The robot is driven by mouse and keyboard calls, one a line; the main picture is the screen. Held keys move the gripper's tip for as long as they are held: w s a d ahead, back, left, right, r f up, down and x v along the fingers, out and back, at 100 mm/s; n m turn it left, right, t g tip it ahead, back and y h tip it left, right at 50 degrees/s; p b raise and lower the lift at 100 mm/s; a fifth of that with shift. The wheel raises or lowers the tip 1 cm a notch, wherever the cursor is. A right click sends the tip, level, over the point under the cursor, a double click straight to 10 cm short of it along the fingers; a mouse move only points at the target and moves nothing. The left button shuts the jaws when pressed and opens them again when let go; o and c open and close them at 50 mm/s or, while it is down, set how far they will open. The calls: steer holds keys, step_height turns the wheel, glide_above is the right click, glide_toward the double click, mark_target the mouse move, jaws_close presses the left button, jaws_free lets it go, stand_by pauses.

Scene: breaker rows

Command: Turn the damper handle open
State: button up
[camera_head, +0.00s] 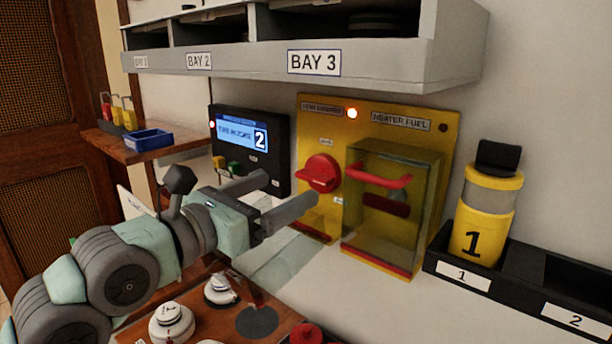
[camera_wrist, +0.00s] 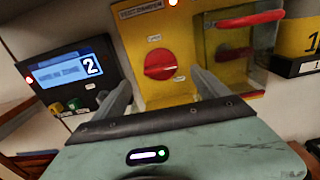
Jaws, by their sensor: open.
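A yellow panel (camera_head: 449,140) stands against the wall, with a round red handle (camera_head: 318,173) on its left half. The label above that handle is too blurred to read surely. The red handle also shows in the wrist view (camera_wrist: 160,65), ahead of my fingers. A clear cover with a red bar (camera_head: 378,174) stands over the panel's right half, under a "HEATER FUEL" label. My gripper (camera_head: 287,189) is open and empty, in front of and apart from the panel. In the wrist view, its fingers (camera_wrist: 163,85) point towards the panel, on either side of the red handle.
A black box (camera_head: 250,185) with a blue display reading "2" stands left of the panel. A yellow canister (camera_head: 484,225) marked "1" stands in a black rack at right. A grey bay shelf (camera_head: 240,57) hangs above. Detectors sit on a brown board (camera_head: 195,300) below my arm.

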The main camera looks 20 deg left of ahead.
mark_target(310, 177)
steer(key=x, duration=0.6)
steer(key=shift+w+d, duration=0.1)
steer(key=shift+w, duration=0.3)
steer(key=c, duration=1.4)
